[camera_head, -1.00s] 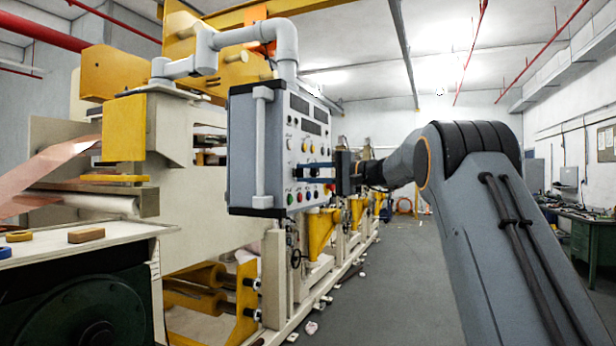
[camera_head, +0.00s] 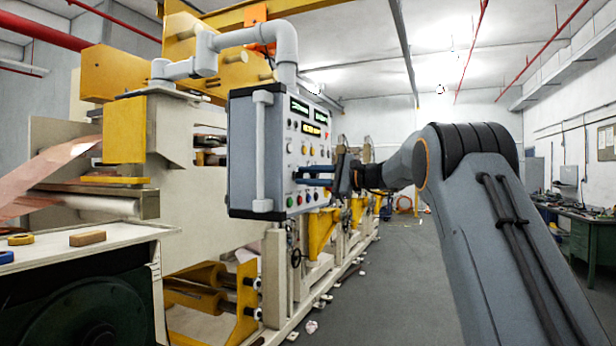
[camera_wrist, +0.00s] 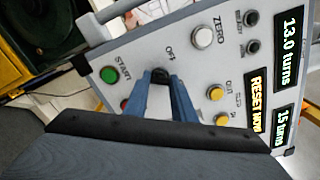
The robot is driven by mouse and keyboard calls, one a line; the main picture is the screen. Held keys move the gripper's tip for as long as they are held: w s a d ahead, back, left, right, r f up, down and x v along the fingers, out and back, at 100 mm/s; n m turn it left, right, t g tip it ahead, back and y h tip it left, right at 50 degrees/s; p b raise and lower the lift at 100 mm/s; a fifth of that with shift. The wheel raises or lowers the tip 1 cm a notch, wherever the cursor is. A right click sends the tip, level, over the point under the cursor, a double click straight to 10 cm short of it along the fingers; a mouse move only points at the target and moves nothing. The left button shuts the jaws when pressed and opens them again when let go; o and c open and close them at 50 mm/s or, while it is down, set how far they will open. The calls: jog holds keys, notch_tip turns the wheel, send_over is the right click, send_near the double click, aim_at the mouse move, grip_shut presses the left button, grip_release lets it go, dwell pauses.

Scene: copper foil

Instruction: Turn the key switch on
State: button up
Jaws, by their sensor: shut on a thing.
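The control panel (camera_head: 256,150) is a grey box hung from a grey pipe arm, with its button face turned to the right in the head view. Its displays (camera_head: 313,127) are lit, and in the wrist view a display (camera_wrist: 289,45) reads "13.0 turns". The black key switch (camera_wrist: 160,77) sits below the "OFF" label, between my blue fingertips. My gripper (camera_head: 302,175) is shut on the key switch, also seen in the wrist view (camera_wrist: 161,84), and looks rolled relative to the panel. The exact key angle is mostly hidden by the fingers.
Near the fingers are a green START button (camera_wrist: 109,75), a white ZERO button (camera_wrist: 202,37) and yellow buttons (camera_wrist: 216,93). A machine with yellow brackets (camera_head: 322,222) stands behind the panel. The floor (camera_head: 400,290) to the right is open.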

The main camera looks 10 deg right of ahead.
jog(key=shift+f, duration=0.15)
jog(key=o, duration=1.1)
jog(key=shift+c, duration=0.2)
jog(key=shift+s, duration=0.1)
jog(key=b+v, duration=0.2)
jog(key=v, duration=0.5)
jog(key=shift+s+d+b, duration=0.2)
jog(key=shift+d+b, duration=0.1)
jog(key=shift+b, duration=0.1)
